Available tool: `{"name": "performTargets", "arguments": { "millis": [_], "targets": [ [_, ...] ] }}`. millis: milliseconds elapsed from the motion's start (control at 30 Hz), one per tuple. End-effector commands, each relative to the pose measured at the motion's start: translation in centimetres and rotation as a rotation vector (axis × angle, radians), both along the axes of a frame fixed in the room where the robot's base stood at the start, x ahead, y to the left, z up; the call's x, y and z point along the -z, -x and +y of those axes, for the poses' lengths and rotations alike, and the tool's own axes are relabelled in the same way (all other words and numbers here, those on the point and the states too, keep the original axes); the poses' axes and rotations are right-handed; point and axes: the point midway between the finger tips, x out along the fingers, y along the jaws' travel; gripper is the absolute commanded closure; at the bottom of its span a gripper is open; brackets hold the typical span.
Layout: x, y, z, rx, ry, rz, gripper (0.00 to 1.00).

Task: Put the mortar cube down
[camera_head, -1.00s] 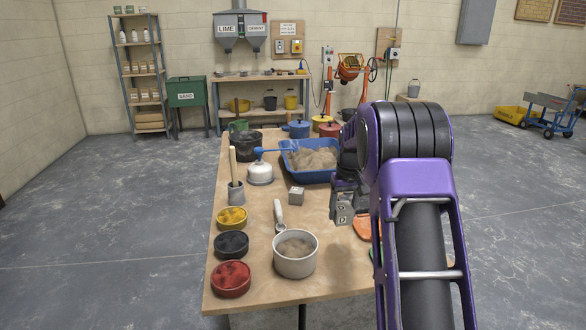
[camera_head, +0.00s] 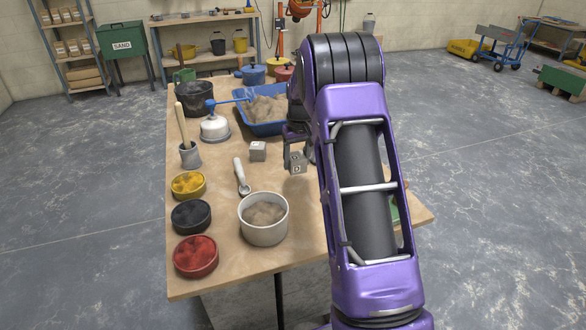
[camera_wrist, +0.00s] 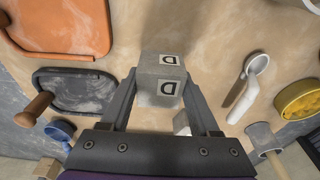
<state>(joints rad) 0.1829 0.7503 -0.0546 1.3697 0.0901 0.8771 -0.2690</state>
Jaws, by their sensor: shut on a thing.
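My gripper (camera_wrist: 160,88) is shut on a grey mortar cube (camera_wrist: 162,72) marked with the letter D on two faces. In the head view the held cube (camera_head: 297,163) shows at the left of my arm, over the right part of the wooden table (camera_head: 215,272). I cannot tell whether its underside touches the table. A second grey cube (camera_head: 258,151) sits on the table to the left of the held one. In the wrist view the second cube (camera_wrist: 182,122) is partly hidden behind my right finger.
A white tub of mortar (camera_head: 263,222) and a scoop (camera_head: 241,176) stand near. Yellow (camera_head: 188,185), black (camera_head: 191,217) and red (camera_head: 195,256) tubs line the left edge. A blue tray (camera_head: 270,128) lies behind. The wrist view shows an orange float (camera_wrist: 62,25) and a dark trowel (camera_wrist: 75,90).

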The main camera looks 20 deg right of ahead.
Motion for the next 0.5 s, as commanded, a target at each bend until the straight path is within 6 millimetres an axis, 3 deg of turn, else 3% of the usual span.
{"name": "performTargets", "arguments": {
  "millis": [267,500],
  "targets": [
    [4.2,0.0,0.0,0.000,0.000,0.000,1.00],
    [4.4,-0.1,0.0,0.000,0.000,-0.002,1.00]
  ]
}}
